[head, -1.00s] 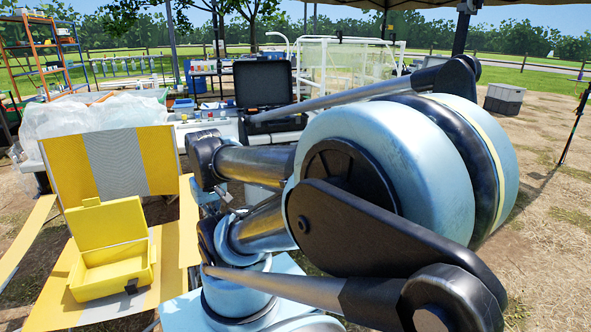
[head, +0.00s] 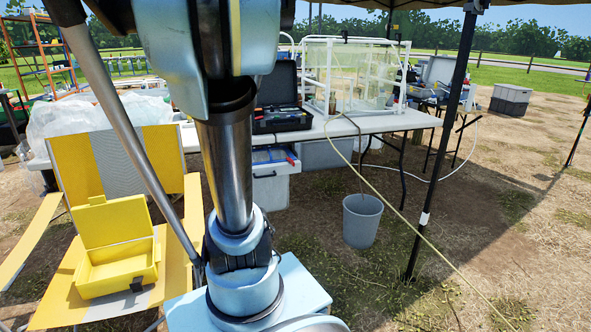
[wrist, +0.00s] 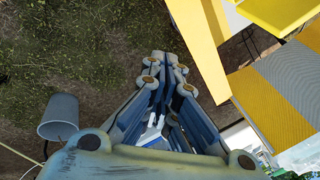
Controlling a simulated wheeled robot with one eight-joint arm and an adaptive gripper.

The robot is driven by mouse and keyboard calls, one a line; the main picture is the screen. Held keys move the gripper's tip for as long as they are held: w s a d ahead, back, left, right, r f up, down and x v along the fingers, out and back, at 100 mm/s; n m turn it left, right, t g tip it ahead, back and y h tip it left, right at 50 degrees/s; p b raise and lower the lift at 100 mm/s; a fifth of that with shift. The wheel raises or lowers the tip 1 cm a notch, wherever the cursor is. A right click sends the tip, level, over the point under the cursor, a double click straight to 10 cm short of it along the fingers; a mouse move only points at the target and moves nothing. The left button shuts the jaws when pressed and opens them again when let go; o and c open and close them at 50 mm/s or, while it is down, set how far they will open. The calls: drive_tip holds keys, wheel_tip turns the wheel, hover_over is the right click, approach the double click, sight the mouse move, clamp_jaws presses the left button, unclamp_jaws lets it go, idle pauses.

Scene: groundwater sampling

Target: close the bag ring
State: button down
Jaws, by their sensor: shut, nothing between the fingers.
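No bag ring can be made out in either view. A clear-walled chamber with a white frame (head: 352,75) stands on the long table in the head view. A pale, bulky plastic bag (head: 68,122) lies at the left end of the tables. I cannot tell whether either one bears the ring. My gripper (wrist: 166,62) is in the wrist view, shut and empty, above the dirt and grass between a grey bucket (wrist: 58,117) and a yellow chair (wrist: 275,100). It touches nothing that I can see. My gripper is not visible in the head view.
An open yellow case (head: 116,245) sits on the chair at the left. An open black case (head: 281,116) stands on the table (head: 385,123). A bucket (head: 362,221) stands on the ground. A canopy pole (head: 440,150) and a slanting cord (head: 425,240) cross the right side.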

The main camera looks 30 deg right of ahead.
drive_tip(key=w+d+f+m+t, duration=0.1)
drive_tip(key=w+d+m, duration=0.65)
drive_tip(key=d, duration=0.25)
drive_tip(key=w+d+f+m+t, duration=0.1)
drive_tip(key=w+d+m+t, duration=0.1)
drive_tip(key=w+d+m, duration=0.75)
drive_tip(key=d+f+m+t+h, duration=0.1)
drive_tip(key=d+f+m, duration=0.35)
drive_tip(key=d, duration=0.75)
drive_tip(key=d+f+m+t+h, duration=0.15)
drive_tip(key=d+f+m, duration=0.35)
drive_tip(key=d, duration=0.7)
drive_tip(key=w+d+r+x, duration=0.1)
drive_tip(key=x, duration=1.1)
drive_tip(key=shift+r+m+g, duration=0.3)
drive_tip(key=shift+m+g, duration=0.05)
drive_tip(key=shift+d+h, duration=0.1)
drive_tip(key=shift+h, duration=0.15)
